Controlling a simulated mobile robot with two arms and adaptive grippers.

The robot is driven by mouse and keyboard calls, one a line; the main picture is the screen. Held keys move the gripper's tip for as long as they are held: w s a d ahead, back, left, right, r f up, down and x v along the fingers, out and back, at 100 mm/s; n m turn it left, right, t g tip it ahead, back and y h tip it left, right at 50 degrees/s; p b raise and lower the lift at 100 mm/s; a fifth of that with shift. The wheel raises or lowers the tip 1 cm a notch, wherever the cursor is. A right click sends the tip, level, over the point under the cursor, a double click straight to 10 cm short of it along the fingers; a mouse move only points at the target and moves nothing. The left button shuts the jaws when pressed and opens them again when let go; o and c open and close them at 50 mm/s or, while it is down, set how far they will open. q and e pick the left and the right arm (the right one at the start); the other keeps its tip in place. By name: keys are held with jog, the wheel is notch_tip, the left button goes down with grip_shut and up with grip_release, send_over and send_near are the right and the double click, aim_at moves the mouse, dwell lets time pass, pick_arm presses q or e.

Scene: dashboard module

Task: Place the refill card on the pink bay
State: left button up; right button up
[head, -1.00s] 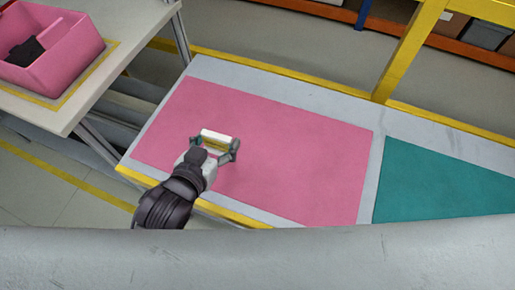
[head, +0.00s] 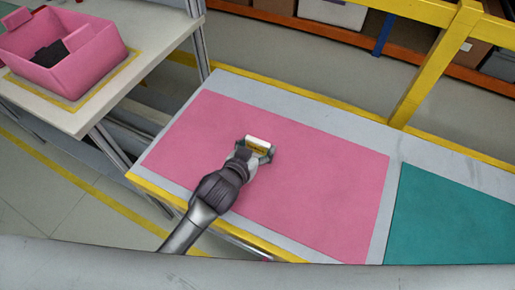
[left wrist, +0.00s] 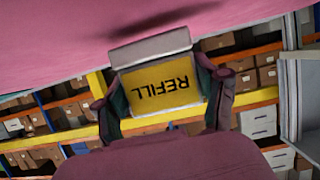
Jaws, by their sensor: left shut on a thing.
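The refill card (head: 257,144) is white along its top with a yellow face, and my left gripper (head: 256,150) is shut on it. In the left wrist view the yellow face of the card (left wrist: 160,88) reads "REFILL" upside down, between the two fingers. The pink bay (head: 310,190) is a flat pink area on the grey table. The card is over the bay's middle-left part, and a dark shadow on the pink surface shows beyond it in the wrist view. The gap between card and bay is hard to judge. My right gripper does not show.
A teal bay (head: 455,215) lies to the right on the same table. A pink bin (head: 75,65) with a dark item stands on a side table at left. A yellow rail (head: 435,60) rises behind. Most of the pink bay is bare.

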pick_arm(q)
jog(key=shift+f, duration=0.55)
jog(key=o, duration=1)
jog(key=shift+f, duration=0.15)
jog(key=shift+o, duration=0.2)
jog(key=v, duration=1.2)
jog(key=shift+p, duration=0.35)
jog(key=shift+a, duration=0.1)
